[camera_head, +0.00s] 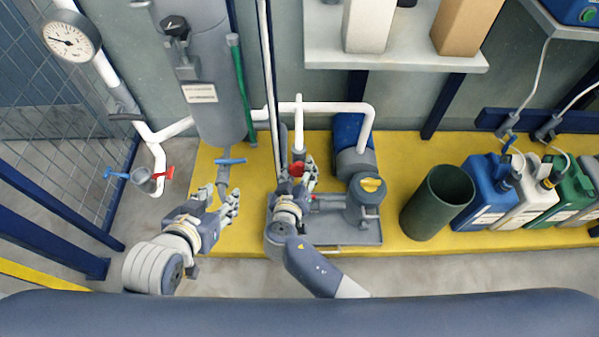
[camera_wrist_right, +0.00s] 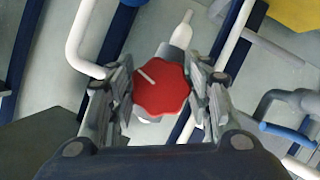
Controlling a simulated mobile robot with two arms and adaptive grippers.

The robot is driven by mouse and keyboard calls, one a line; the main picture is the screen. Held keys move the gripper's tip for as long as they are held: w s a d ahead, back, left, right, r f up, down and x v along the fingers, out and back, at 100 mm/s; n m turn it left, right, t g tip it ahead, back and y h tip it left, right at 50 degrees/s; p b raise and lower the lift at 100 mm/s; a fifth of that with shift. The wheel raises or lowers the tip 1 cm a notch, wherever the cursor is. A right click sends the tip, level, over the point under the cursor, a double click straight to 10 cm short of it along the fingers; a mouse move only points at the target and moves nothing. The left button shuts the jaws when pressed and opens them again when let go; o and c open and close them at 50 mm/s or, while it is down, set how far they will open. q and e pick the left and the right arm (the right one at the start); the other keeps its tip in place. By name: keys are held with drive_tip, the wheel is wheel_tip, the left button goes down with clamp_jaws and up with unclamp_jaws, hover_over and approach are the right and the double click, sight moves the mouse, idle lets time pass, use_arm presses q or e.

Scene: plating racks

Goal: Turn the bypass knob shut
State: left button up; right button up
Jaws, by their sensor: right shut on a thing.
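The red bypass knob (camera_wrist_right: 162,90) is a scalloped wheel with a pale line on its face, pointing to the upper left in the right wrist view. It also shows in the head view (camera_head: 297,169) on the white pipe. My right gripper (camera_head: 303,172) is shut on the knob. Its fingers (camera_wrist_right: 163,92) press on both sides of it in the right wrist view. My left gripper (camera_head: 218,198) is empty, with its fingers apart, in front of the grey tank and below a blue lever handle (camera_head: 230,161).
A grey tank (camera_head: 205,70) stands behind my left gripper. A pump unit (camera_head: 365,200) sits right of my right gripper. A green bin (camera_head: 437,200) and several canisters (camera_head: 487,190) stand further right. A pipe with blue and red levers (camera_head: 143,178) is at left.

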idle(0.3)
drive_tip(key=o, duration=1.1)
drive_tip(key=v, duration=1.2)
